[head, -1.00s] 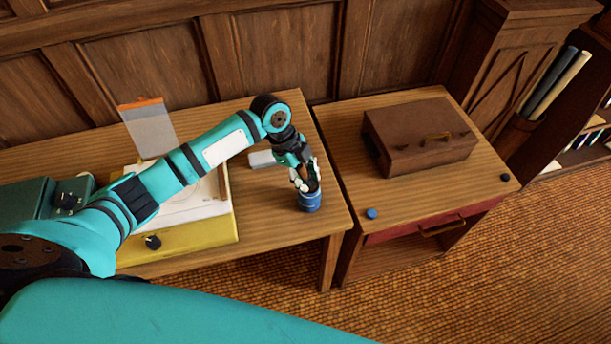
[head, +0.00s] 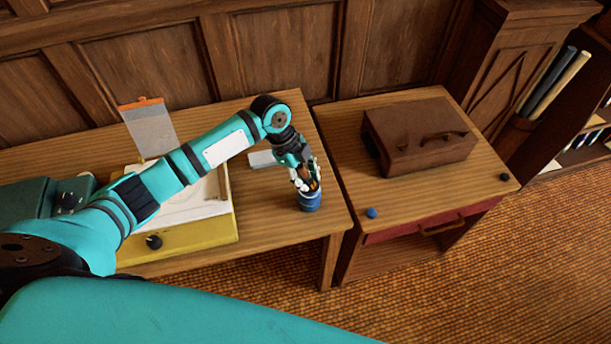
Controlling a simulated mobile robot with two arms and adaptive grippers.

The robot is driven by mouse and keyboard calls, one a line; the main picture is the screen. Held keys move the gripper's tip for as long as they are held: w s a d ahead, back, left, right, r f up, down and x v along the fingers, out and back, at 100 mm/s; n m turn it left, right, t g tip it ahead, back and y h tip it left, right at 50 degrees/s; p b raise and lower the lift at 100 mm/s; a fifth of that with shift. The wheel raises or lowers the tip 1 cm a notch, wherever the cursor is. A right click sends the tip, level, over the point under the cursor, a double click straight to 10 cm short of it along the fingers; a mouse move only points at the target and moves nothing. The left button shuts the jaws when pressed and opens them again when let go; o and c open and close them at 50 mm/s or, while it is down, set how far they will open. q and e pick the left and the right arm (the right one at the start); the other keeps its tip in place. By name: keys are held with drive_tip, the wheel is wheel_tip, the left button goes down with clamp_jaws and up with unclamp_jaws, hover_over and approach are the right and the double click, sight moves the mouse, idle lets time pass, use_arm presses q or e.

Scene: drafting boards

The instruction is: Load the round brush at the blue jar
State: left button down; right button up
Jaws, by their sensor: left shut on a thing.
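The blue jar (head: 310,202) stands near the right front corner of the left table. My left gripper (head: 305,183) is right over the jar's mouth, pointing down. It is shut on a slim brown and orange thing (head: 314,185), which looks like the round brush. Its lower end is at or in the jar's mouth; the fingers and rim hide how deep it reaches. My right gripper does not show.
A yellow-sided board (head: 190,240) with a white sheet lies left of the jar. A small grey-white block (head: 262,159) lies behind the gripper. On the right table (head: 420,200) stand a brown case (head: 418,138), a blue knob (head: 371,213) and a black knob (head: 504,177).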

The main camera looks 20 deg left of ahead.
sight(305, 167)
use_arm(q)
wheel_tip(305, 167, up, 7)
drive_tip(key=p, duration=0.6)
drive_tip(key=shift+p, duration=0.4)
idle(0.3)
idle(0.4)
drive_tip(key=shift+w+r+n+b, duration=0.1)
drive_tip(key=shift+r+n+b, duration=0.2)
drive_tip(key=shift+n+b, duration=0.3)
drive_tip(key=r+n+t+b, duration=0.1)
drive_tip(key=n, duration=0.1)
drive_tip(key=s+r+n+t+y+b, duration=0.1)
drive_tip(key=r+n+b, duration=0.1)
drive_tip(key=n, duration=0.1)
drive_tip(key=r+n+b, duration=0.1)
drive_tip(key=n, duration=0.1)
drive_tip(key=shift+s+a+r+n+t+b, duration=0.2)
drive_tip(key=shift+n+t+b, duration=0.1)
drive_tip(key=shift+t+b, duration=0.1)
drive_tip(key=s+a+r+n+y+b, duration=0.2)
drive_tip(key=s+r+n+y+b, duration=0.1)
drive_tip(key=n, duration=0.8)
drive_tip(key=shift+s+a+r+n+t+y+b, duration=0.35)
drive_tip(key=shift+s+y+b, duration=0.35)
drive_tip(key=shift+b, duration=0.45)
